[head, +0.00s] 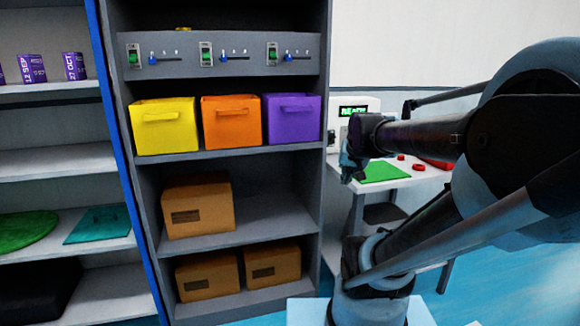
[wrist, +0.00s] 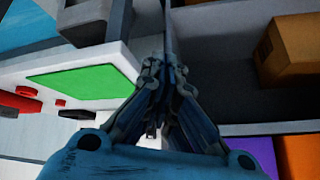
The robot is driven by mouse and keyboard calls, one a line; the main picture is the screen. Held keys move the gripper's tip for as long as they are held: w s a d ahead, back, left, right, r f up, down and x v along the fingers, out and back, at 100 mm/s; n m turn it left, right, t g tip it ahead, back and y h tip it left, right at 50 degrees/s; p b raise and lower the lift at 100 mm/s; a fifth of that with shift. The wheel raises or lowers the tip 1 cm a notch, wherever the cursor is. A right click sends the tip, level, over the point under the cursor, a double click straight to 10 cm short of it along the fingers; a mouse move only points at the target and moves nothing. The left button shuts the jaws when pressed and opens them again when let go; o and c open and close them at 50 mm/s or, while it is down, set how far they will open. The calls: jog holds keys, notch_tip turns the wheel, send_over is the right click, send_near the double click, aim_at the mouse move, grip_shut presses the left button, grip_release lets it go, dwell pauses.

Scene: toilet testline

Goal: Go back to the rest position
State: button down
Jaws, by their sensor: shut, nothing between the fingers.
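My gripper (head: 352,162) hangs at the end of my arm on the right of the head view, in front of the white side table (head: 405,180) with the green mat (head: 384,173). In the wrist view my gripper (wrist: 165,65) shows with its fingers together and nothing between them. The green mat (wrist: 85,80) lies to its left there, and the shelf unit is to its right.
A grey shelf unit (head: 325,180) holds yellow (head: 165,125), orange (head: 231,121) and purple (head: 291,119) bins, cardboard boxes (head: 197,207) and a switch panel (head: 220,54). A machine with a green display (head: 353,110) stands on the table. Blue floor shows at right.

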jog(key=s+f+n+g, duration=0.1)
jog(key=s+f+g, duration=0.1)
jog(key=s+f, duration=0.4)
jog(key=s+f+n+g, duration=0.1)
jog(key=s+f+g, duration=0.2)
jog(key=s+f, duration=0.3)
jog(key=s, duration=0.5)
jog(key=shift+s+d+f, duration=0.15)
jog(key=shift+s+f, duration=0.05)
jog(key=shift+w, duration=0.1)
jog(key=shift+w+f, duration=0.2)
jog(key=shift+w, duration=0.15)
